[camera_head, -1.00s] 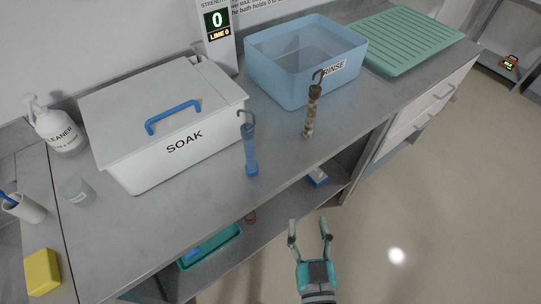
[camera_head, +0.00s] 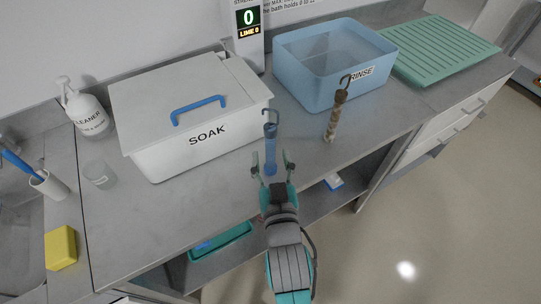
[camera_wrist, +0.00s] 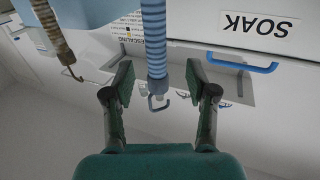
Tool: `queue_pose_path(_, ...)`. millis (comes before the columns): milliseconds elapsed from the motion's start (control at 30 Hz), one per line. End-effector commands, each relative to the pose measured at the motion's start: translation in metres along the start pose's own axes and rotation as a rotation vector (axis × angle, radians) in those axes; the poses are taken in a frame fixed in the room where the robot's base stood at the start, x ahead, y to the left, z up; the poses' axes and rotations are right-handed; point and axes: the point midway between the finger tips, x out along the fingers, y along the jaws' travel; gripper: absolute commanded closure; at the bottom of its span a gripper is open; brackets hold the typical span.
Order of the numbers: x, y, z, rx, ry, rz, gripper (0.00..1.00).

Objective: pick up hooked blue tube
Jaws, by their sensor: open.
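The hooked blue tube (camera_head: 271,152) stands upright at the front edge of the counter, before the white SOAK bin. In the wrist view, which is upside down, the blue tube (camera_wrist: 155,40) shows between the open fingers of my gripper (camera_wrist: 159,82), with gaps on both sides. No contact is visible.
A brown-stained hooked tube (camera_head: 336,115) stands to the right, near the blue RINSE tub (camera_head: 310,85). The SOAK bin (camera_head: 200,140) with its blue handle is just behind. A shelf below the counter holds a teal tray (camera_head: 222,240). Bare counter lies at left front.

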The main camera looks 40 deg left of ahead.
Motion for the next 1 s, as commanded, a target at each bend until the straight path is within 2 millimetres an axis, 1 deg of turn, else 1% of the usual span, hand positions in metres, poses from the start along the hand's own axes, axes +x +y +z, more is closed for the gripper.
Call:
queue_pose_path(133,0.009,0.001,-0.002,-0.001,0.001,0.001,0.43)
queue_pose_path(300,0.032,0.005,-0.005,0.000,0.001,0.002,0.43)
queue_pose_path(433,0.047,0.004,-0.005,0.000,0.000,0.001,0.43)
queue_pose_path(567,0.053,0.004,-0.005,0.000,0.000,0.001,0.43)
queue_pose_path(767,0.053,0.004,-0.005,0.000,0.000,0.001,0.43)
queue_pose_path(867,0.053,0.004,-0.005,0.000,0.000,0.001,0.65)
queue_pose_path(900,0.053,0.004,-0.005,0.000,0.000,0.001,0.75)
queue_pose_path(967,0.053,0.004,-0.005,0.000,0.000,0.001,0.90)
queue_pose_path(1000,0.053,0.004,-0.005,0.000,0.000,0.001,1.00)
